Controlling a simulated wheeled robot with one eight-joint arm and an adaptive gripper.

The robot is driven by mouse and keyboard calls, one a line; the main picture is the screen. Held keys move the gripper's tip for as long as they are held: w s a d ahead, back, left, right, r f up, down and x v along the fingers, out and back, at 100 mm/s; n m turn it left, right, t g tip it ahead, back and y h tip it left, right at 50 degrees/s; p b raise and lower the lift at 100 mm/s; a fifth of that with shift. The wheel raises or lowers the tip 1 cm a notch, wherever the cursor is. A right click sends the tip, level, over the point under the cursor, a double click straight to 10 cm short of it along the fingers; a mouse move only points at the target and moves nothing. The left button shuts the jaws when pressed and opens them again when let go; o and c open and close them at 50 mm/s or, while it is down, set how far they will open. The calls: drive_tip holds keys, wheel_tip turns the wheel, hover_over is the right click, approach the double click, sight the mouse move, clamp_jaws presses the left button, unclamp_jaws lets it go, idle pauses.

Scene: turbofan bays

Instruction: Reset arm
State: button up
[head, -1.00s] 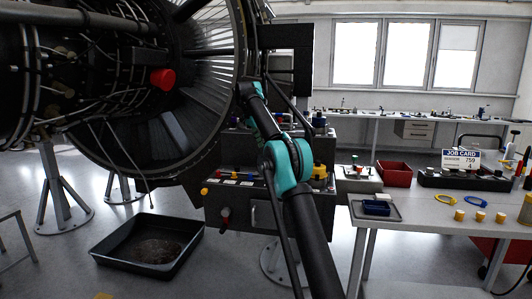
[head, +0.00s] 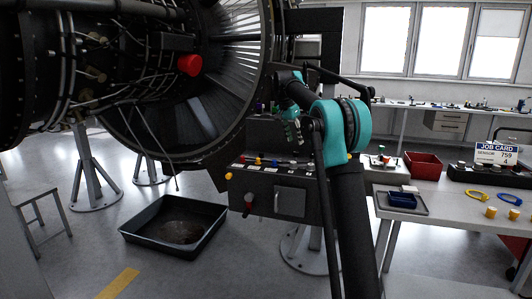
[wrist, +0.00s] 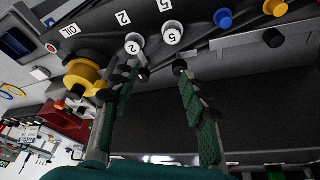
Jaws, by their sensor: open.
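My gripper (wrist: 156,76) is open in the wrist view, its two green-and-dark fingers spread apart with nothing between them. It faces a dark panel carrying white knobs marked 2 (wrist: 134,43) and 5 (wrist: 171,33). A yellow fitting (wrist: 84,76) shows beside the left finger; I cannot tell whether they touch. In the head view my gripper (head: 292,130) hangs below the teal wrist joint, in front of the engine stand's dark control box (head: 262,195). My arm folds upward from the lower middle and hides part of that box.
The engine (head: 190,120) with a red cap (head: 189,64) fills the upper left. A black drip tray (head: 130,235) lies on the floor. Floor at lower left is open.

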drive_tip(key=s+d+f+n+y, duration=0.1)
drive_tip(key=s+d+f+n, duration=0.1)
drive_tip(key=s+f, duration=0.8)
drive_tip(key=s+d+f+n+t+y, duration=0.1)
drive_tip(key=s+f+n, duration=0.3)
drive_tip(key=s+f, duration=0.6)
drive_tip(key=s+d+f+n+t+y, duration=0.1)
drive_tip(key=s+f, duration=0.9)
drive_tip(key=s, duration=1.9)
drive_tip(key=d+n, duration=0.1)
drive_tip(key=n, duration=0.1)
drive_tip(key=shift+s+d+f+n, duration=0.15)
drive_tip(key=shift+d+f+n, duration=0.15)
drive_tip(key=shift+d+n, duration=0.1)
